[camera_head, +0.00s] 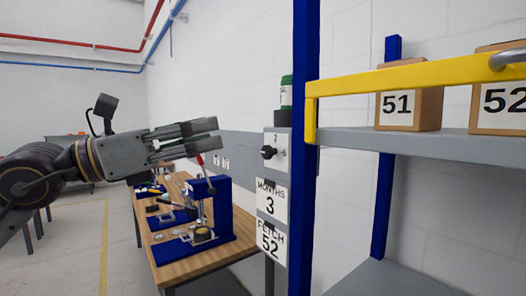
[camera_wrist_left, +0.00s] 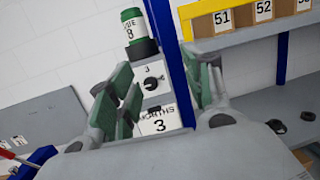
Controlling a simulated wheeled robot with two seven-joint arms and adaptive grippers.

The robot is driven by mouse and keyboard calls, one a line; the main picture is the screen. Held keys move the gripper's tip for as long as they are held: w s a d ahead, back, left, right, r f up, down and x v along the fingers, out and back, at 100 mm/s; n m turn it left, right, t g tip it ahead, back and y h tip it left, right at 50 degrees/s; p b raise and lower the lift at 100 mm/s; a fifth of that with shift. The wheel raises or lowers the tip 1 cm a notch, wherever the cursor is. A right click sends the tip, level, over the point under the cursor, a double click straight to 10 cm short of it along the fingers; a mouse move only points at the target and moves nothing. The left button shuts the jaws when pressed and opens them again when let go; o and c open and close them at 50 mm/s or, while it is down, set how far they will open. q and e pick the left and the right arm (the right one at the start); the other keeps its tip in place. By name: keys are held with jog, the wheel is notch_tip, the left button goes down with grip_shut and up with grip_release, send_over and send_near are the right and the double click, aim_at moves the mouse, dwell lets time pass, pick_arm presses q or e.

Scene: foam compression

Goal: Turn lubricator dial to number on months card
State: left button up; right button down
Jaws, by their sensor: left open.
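The lubricator dial (camera_head: 268,152) is a black knob on a light grey panel (camera_head: 281,140), with small numbers around it, among them a 3 above and a 6 to the right. A green canister (camera_head: 286,92) stands on top. The months card (camera_head: 271,200) below reads MONTHS 3. My left gripper (camera_head: 214,140) is open and empty, to the left of the dial and apart from it in the head view. In the left wrist view the dial (camera_wrist_left: 153,83) shows between the open green-padded fingers (camera_wrist_left: 165,95). My right gripper is not in view.
A card reading FETCH 52 (camera_head: 271,242) hangs below. A blue post (camera_head: 305,140) and a shelf with a yellow rail (camera_head: 400,80) and boxes 51 (camera_head: 408,100) and 52 (camera_head: 500,95) stand right. A wooden bench (camera_head: 190,262) with a blue press (camera_head: 210,215) is below left.

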aim_at(265, 151)
pick_arm(q)
jog(key=w+f+y, duration=0.1)
jog(key=f+n+y, duration=0.1)
jog(key=f, duration=0.1)
jog(key=w+f+y, duration=0.1)
jog(key=shift+w+a+f+t, duration=0.2)
jog(key=shift+w+a+t, duration=0.1)
jog(key=shift+w+t, duration=0.1)
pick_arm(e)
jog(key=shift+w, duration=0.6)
pick_arm(q)
jog(key=shift+d, duration=0.1)
jog(key=shift+p+x, duration=2.6)
jog(key=shift+x, duration=4.2)
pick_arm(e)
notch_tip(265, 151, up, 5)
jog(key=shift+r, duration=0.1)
